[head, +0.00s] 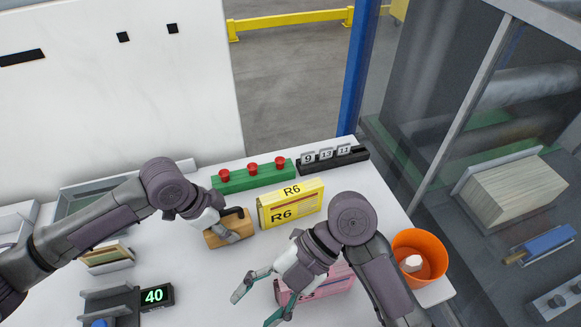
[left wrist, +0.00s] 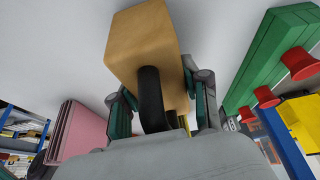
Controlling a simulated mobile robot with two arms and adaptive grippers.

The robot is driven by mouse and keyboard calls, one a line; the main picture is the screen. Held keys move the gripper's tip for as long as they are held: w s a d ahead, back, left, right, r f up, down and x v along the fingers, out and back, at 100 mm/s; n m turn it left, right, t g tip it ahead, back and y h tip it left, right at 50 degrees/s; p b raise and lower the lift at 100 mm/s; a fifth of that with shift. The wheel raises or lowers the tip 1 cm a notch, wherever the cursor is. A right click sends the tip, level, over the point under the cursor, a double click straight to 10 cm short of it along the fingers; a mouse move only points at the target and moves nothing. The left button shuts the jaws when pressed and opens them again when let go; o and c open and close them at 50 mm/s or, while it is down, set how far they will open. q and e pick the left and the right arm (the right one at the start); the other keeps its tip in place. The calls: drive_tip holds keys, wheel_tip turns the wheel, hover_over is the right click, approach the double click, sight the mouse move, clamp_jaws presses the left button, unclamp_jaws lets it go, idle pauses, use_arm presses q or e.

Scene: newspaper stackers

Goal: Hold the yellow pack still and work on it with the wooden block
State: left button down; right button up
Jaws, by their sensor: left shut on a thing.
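The yellow pack (head: 290,205), marked R6, stands on the white table near the middle. The wooden block (head: 213,241), with a black handle, is just left of the pack; I cannot tell whether they touch. My left gripper (head: 232,228) is shut on the block's black handle. In the left wrist view the block (left wrist: 143,38) and its handle (left wrist: 150,98) sit between the fingers. My right gripper (head: 256,307) is open with its fingers spread, in front of the pack and apart from it, beside a pink pack (head: 330,289) partly hidden by my arm.
A green bar with red buttons (head: 253,177) and a black number holder (head: 333,159) lie behind the pack. An orange bin (head: 419,258) with a white item stands right. A display reading 40 (head: 157,296) is front left. Bare table lies between display and right gripper.

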drive_tip(key=w+m+t+h, duration=0.25)
drive_tip(key=w+h, duration=0.25)
drive_tip(key=w, duration=0.6)
drive_tip(key=m+t+h, duration=0.3)
drive_tip(key=m+h, duration=0.1)
drive_tip(key=m, duration=0.2)
approach(289, 203)
drive_tip(key=shift+w+f, duration=0.35)
drive_tip(key=shift+w, duration=0.35)
wheel_tip(289, 203, down, 12)
drive_tip(key=shift+r, duration=0.1)
clamp_jaws()
use_arm(q)
drive_tip(key=shift+w+d, duration=0.3)
drive_tip(key=shift+d, duration=0.4)
drive_tip(key=shift+w+d, duration=0.25)
drive_tip(key=shift+d, duration=0.45)
drive_tip(key=shift+d+r, duration=0.1)
drive_tip(key=shift+d, duration=0.15)
use_arm(e)
drive_tip(key=shift+a, duration=0.15)
